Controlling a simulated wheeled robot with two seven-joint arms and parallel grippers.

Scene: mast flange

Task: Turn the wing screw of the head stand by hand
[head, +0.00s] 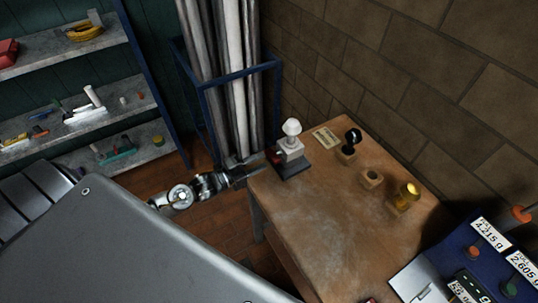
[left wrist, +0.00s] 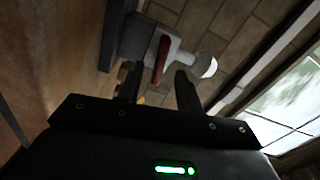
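The head stand (head: 291,150) stands upright near the left edge of the wooden table, with a white rounded head on a pale block and a dark base. Its red wing screw (head: 273,156) sticks out on the left side. In the left wrist view the red wing (left wrist: 162,57) shows edge-on in front of the grey block. My left gripper (head: 258,170) points at the screw from the left. In the wrist view its two black fingers (left wrist: 158,75) are apart, one on each side of the wing, with visible gaps. Whether the wing lies between the tips in depth is unclear. My right gripper is out of view.
The wooden table (head: 300,222) also carries a card (head: 325,138), a black-knobbed stand (head: 351,142), an empty wooden holder (head: 371,178) and a gold piece (head: 406,196). A blue device (head: 466,262) stands front right. A blue rack (head: 204,100) holding tall rolls is behind the arm.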

